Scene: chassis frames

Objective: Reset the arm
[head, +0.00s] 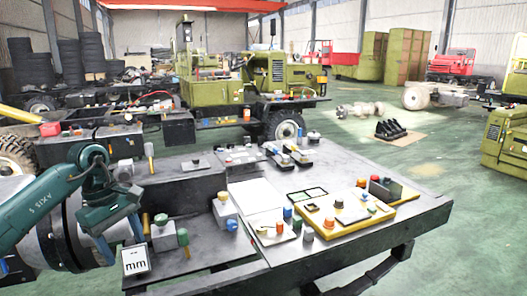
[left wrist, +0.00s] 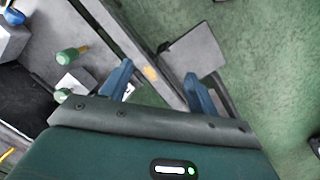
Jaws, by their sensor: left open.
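My left arm (head: 45,200) is teal and comes in from the left in the head view. Its gripper (head: 122,250) hangs pointing down near the left front edge of the workbench. In the left wrist view the two blue fingers of the gripper (left wrist: 157,80) are spread apart with nothing held between them. The bench edge and green floor show beyond them. My right gripper is not in view.
The grey workbench (head: 405,220) carries a yellow tray (head: 345,228) with coloured knobs. A white "mm" sign (head: 136,261) stands close to the left gripper. A green-knobbed block (head: 164,236) is nearby. Green floor (head: 440,250) is clear at right; vehicles stand behind.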

